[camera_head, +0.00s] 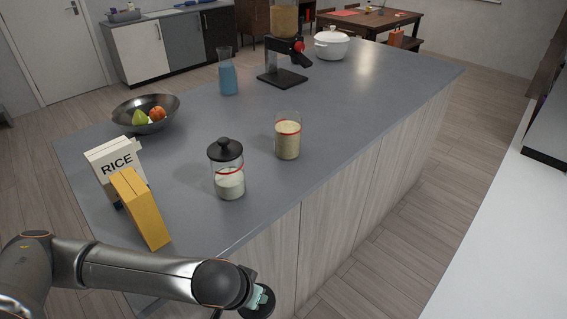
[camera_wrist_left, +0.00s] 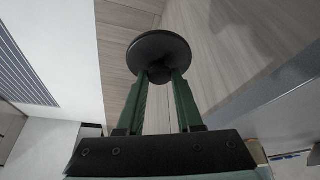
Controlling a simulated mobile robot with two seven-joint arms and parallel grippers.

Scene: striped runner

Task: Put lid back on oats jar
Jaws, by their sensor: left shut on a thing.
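The oats jar (camera_head: 288,142) is a clear glass jar with beige contents and a red band, standing upright and uncovered on the grey island counter (camera_head: 330,110). My left gripper (camera_head: 258,289) is shut on a round black lid (camera_head: 262,302), low in the head view, in front of the counter's near edge and apart from the jar. In the left wrist view the lid (camera_wrist_left: 158,48) sits between the green fingertips (camera_wrist_left: 160,77), its knob pinched and its disc beyond them. My right gripper is not in view.
A similar jar (camera_head: 229,182) with white contents and a black lid stands left of the oats jar. A rice box (camera_head: 115,160), yellow box (camera_head: 140,208), fruit bowl (camera_head: 128,118), blue-filled carafe (camera_head: 228,78) and black appliance (camera_head: 282,77) also occupy the counter. Its right part is clear.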

